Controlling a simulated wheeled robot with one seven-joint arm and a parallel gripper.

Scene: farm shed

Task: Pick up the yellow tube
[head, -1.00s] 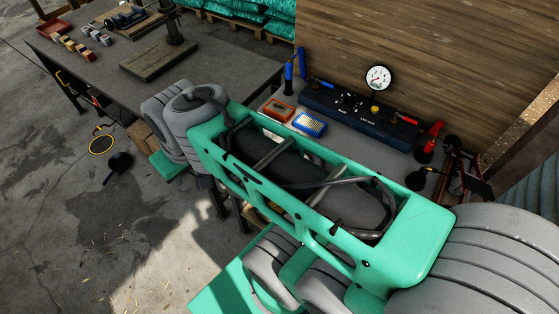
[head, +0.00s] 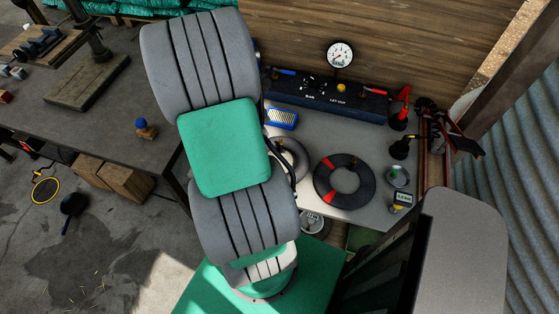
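I cannot make out a yellow tube for certain. A small device with a display (head: 402,198) and a yellow lower part lies at the bench's right front. A yellow-rimmed ring (head: 46,191) lies on the floor at far left. My gripper is not in view; my grey and green arm stands across the middle and hides the left part of the bench behind it.
A dark table (head: 115,130) stands at left, a wooden wall behind.

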